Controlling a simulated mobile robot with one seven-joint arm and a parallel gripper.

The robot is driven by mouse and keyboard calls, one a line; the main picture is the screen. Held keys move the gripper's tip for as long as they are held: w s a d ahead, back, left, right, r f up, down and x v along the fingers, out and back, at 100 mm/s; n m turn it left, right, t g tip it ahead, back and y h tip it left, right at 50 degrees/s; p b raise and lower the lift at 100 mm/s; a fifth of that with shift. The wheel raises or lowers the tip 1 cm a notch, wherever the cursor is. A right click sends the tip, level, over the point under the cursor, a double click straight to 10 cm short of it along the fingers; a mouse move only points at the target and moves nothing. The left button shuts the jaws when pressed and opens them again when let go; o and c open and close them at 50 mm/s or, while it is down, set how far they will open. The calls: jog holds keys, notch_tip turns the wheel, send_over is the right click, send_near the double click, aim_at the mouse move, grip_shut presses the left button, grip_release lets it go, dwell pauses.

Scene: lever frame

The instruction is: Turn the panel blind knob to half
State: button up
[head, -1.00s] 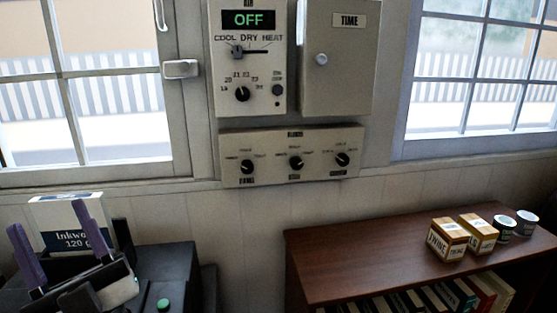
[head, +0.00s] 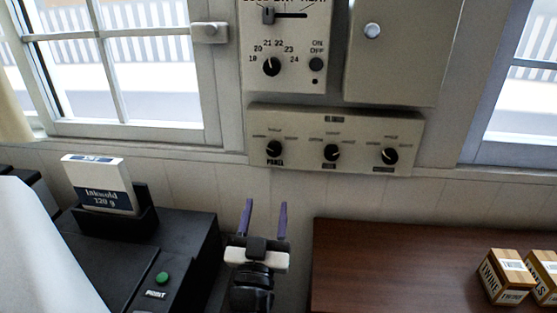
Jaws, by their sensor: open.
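The blind control box (head: 303,165) is a beige wall panel with three black knobs in a row. The panel blind knob (head: 274,149) is the left one, with "PANEL" printed under it; its exact setting is too small to read. The middle knob (head: 331,153) and right knob (head: 390,156) sit beside it. My gripper (head: 266,209) is below the box, its two purple fingers pointing up, apart and empty. The fingertips are below the panel knob and do not appear to touch anything.
A thermostat box (head: 300,83) and a closed TIME box (head: 392,60) hang above. A black machine (head: 190,240) with a green button and an Inkwold pack (head: 97,184) stands at left. A brown shelf (head: 400,262) with twine boxes (head: 505,277) is at right.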

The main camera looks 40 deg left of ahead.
aim_at(274, 154)
jog(key=b+x, duration=0.2)
jog(key=x, duration=1)
jog(key=shift+a+r, duration=0.15)
jog(key=shift+a, duration=0.05)
jog(key=shift+w+a, duration=0.2)
jog(key=shift+w, duration=0.25)
jog(key=c, duration=1)
